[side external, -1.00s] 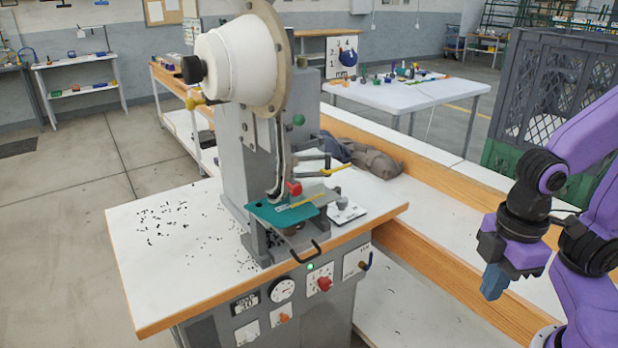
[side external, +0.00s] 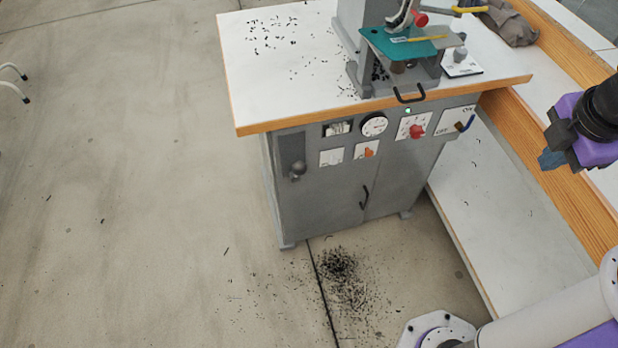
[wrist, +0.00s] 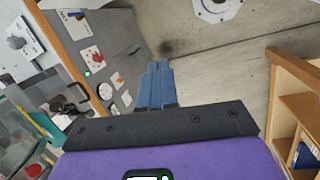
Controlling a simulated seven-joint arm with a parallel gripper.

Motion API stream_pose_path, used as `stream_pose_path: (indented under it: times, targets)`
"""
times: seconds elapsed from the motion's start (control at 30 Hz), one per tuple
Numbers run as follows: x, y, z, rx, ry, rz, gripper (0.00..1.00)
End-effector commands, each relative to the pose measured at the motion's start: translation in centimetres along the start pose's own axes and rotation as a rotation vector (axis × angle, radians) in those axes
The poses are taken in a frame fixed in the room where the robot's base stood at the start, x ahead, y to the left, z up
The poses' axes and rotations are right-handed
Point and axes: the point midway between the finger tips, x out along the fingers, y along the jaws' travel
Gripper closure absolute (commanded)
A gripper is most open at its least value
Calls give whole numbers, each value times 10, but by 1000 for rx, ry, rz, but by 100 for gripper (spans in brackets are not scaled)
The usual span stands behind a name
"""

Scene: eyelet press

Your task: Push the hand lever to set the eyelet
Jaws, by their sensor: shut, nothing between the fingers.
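The eyelet press (side external: 362,70) stands on the white-topped bench, its upper part cut off by the top edge of the side view. A lever with a yellow grip (side external: 470,10) sticks out to the right at the press head, and a red knob (side external: 420,19) sits beside it. A teal piece (side external: 385,42) with a yellow strip lies on the press table. My gripper (side external: 550,160) is right of the bench, well apart from the press, with blue fingers pointing down. In the wrist view its fingers (wrist: 158,70) are together and empty.
A wood-edged ledge (side external: 550,150) runs along the right. A grey cloth (side external: 508,22) lies behind.

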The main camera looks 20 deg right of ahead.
Motion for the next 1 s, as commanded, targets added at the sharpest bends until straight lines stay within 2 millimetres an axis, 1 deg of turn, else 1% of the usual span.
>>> stream_pose_path:
  times: [0.03,0.2,0.37,0.5,0.73,0.87,1.0]
  targets:
    - [5,7,-11,-54,-30,34,100]
    - [18,29,-46,-225,-111,150,100]
    - [33,46,-84,-390,-184,257,100]
    - [47,57,-119,-539,-241,351,100]
    - [74,66,-179,-786,-329,502,100]
    - [91,65,-214,-931,-372,588,100]
    - [112,59,-250,-1085,-414,679,100]
